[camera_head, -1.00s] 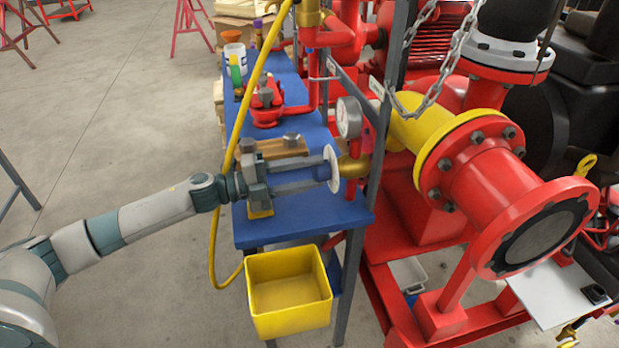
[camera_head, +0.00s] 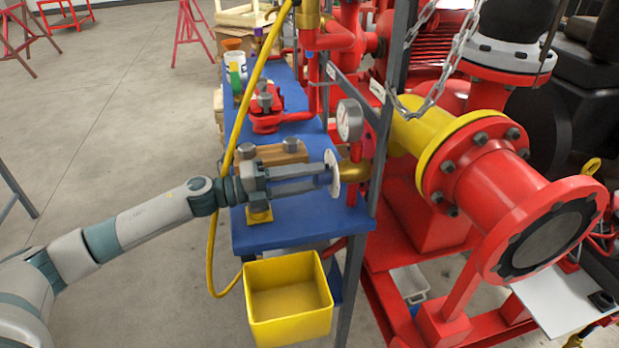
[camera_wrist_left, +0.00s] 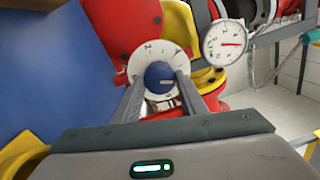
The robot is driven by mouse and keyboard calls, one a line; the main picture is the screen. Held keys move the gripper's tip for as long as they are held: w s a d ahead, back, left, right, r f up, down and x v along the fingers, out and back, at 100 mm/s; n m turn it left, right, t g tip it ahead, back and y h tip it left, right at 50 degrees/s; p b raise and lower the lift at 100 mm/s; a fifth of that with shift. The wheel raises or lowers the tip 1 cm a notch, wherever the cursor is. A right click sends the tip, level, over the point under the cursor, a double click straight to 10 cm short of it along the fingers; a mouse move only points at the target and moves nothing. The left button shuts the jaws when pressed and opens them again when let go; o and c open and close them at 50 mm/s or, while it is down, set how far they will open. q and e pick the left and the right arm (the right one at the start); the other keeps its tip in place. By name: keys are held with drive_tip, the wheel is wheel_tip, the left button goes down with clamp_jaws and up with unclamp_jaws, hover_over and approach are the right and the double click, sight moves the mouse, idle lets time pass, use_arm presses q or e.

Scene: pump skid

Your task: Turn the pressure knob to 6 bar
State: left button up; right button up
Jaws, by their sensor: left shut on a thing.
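The pressure knob (camera_wrist_left: 157,73) is a round blue knob with a light pointer line, in front of a white round scale plate (camera_wrist_left: 152,50) in the left wrist view. The plate (camera_head: 333,172) shows edge-on in the head view, at the end of a brass fitting. My left gripper (camera_head: 328,179) reaches it from the left; its two fingers (camera_wrist_left: 160,84) are closed on opposite sides of the knob. The pointer line lies toward the right in the wrist view; the scale marks are too small to read. My right gripper is in neither view.
A white pressure gauge (camera_head: 350,120) with a red needle stands just above and behind the scale plate. The blue bench (camera_head: 285,232) lies under my gripper, with a yellow bin (camera_head: 288,325) at its front. A yellow hose (camera_head: 229,150) runs beside my wrist. Red pipework fills the right.

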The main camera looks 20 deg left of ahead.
use_arm(q)
drive_tip(key=o, duration=1.1)
drive_tip(key=shift+c, duration=0.2)
drive_tip(key=shift+s+a+f, duration=0.1)
drive_tip(key=shift+a, duration=0.05)
drive_tip(key=shift+s+a+f, duration=0.1)
drive_tip(key=shift+s+a, duration=0.15)
drive_tip(key=shift+a, duration=0.2)
drive_tip(key=b+v, duration=0.2)
drive_tip(key=v, duration=0.3)
drive_tip(key=b+v, duration=0.2)
drive_tip(key=v, duration=0.7)
drive_tip(key=shift+s+a, duration=0.15)
drive_tip(key=shift+s, duration=0.05)
drive_tip(key=shift+v, duration=0.8)
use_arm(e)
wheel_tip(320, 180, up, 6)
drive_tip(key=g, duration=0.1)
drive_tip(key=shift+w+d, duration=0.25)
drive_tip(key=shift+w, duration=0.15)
